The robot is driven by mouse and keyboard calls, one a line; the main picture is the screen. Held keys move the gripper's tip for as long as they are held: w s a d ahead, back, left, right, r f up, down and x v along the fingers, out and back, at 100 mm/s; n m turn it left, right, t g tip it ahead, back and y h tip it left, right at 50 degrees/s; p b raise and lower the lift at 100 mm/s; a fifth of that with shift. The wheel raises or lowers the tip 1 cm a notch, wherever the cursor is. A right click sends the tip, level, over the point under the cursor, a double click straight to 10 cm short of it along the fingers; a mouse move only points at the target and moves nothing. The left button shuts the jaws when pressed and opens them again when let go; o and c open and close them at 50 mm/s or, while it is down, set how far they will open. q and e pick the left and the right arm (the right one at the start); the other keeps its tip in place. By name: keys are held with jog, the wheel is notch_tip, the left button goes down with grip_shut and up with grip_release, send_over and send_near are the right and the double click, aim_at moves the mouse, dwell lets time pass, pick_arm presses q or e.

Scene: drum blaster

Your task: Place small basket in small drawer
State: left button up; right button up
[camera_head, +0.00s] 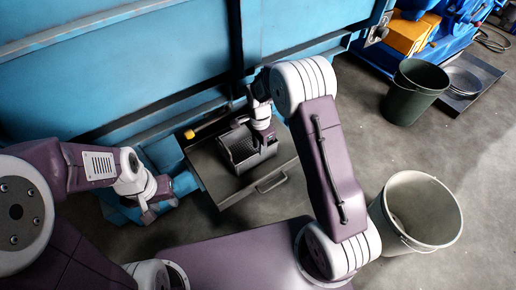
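The small basket (241,151), dark grey with perforated walls, is at the open small drawer (214,180), a dark tray with a front handle that juts from the blue machine. I cannot tell whether the basket rests on the drawer floor or hangs slightly above it. My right gripper (264,143) is at the basket's right side, pointing down. Its fingertips are partly hidden, so its grip is unclear. My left gripper (153,205) is left of the drawer, apart from the basket; its finger gap is not clear.
The large blue machine (120,55) fills the back. A light bucket (421,211) stands at the right, and a dark green bucket (414,92) stands behind it. A yellow-tipped bar (190,134) lies at the drawer's back left. The concrete floor at right is mostly clear.

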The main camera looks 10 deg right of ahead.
jog(key=s+d+r+n, duration=0.2)
jog(key=s+r+n, duration=0.2)
jog(key=s+n, duration=0.3)
jog(key=s+d+r+n+t, duration=0.1)
jog(key=s+r+n, duration=0.4)
jog(key=s, duration=0.5)
jog(key=shift+s+d+n, duration=0.4)
jog(key=shift+d+n, duration=0.15)
jog(key=shift+n, duration=0.35)
